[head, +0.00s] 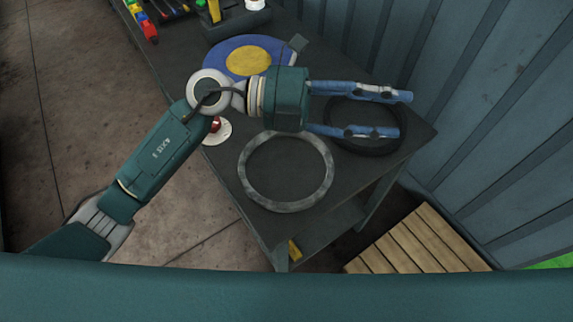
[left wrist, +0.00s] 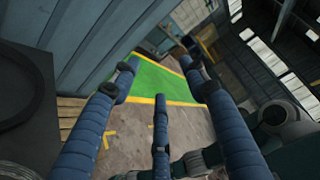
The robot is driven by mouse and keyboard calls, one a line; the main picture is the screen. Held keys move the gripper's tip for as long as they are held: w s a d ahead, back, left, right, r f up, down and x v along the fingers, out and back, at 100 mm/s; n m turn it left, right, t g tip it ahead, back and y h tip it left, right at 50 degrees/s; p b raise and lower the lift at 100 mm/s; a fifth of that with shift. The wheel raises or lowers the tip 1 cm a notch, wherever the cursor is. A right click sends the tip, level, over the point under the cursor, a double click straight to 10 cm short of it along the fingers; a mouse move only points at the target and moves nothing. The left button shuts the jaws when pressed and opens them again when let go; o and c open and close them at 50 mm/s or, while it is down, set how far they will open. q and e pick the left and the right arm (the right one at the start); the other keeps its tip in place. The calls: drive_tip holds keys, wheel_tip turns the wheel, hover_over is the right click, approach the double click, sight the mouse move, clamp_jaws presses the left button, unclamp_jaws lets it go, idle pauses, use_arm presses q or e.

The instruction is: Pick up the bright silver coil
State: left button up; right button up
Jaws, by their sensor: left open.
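A mottled grey, silvery ring-shaped coil (head: 287,206) lies flat on the dark table (head: 225,165), near its front corner. A dark, nearly black coil (head: 372,151) lies behind and to the right of it. My left gripper (head: 402,114) is open and empty. Its blue fingers point right and pass over the dark coil, covering part of it in the head view. The gripper's body is just above the silvery coil's far edge in the picture. In the left wrist view the spread fingers (left wrist: 158,75) hold nothing. My right gripper is not in view.
A blue disc with a yellow centre (head: 248,60) and a red button on a white base (head: 217,131) are farther back on the table. A corrugated wall (head: 480,100) rises to the right. A slatted wooden pallet (head: 425,243) is low at the right front.

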use_arm(q)
wheel_tip(320, 180, down, 7)
drive_tip(key=a+m+y, duration=0.2)
drive_tip(key=y, duration=0.2)
drive_tip(key=n+t+y, duration=0.1)
drive_tip(key=n+y, duration=0.1)
drive_tip(key=y, duration=1.2)
hover_over(243, 154)
wheel_tip(243, 154, down, 9)
drive_tip(key=f, duration=0.2)
drive_tip(key=a+f+p, duration=0.1)
drive_tip(key=f, duration=0.1)
drive_tip(key=shift+f, duration=0.15)
drive_tip(key=f+p, duration=0.2)
drive_tip(key=f, duration=0.1)
drive_tip(key=d+f+p, duration=0.1)
drive_tip(key=f, duration=0.1)
drive_tip(key=shift+s+f, duration=0.1)
drive_tip(key=shift+f, duration=0.35)
clamp_jaws()
drive_tip(key=shift+r, duration=0.1)
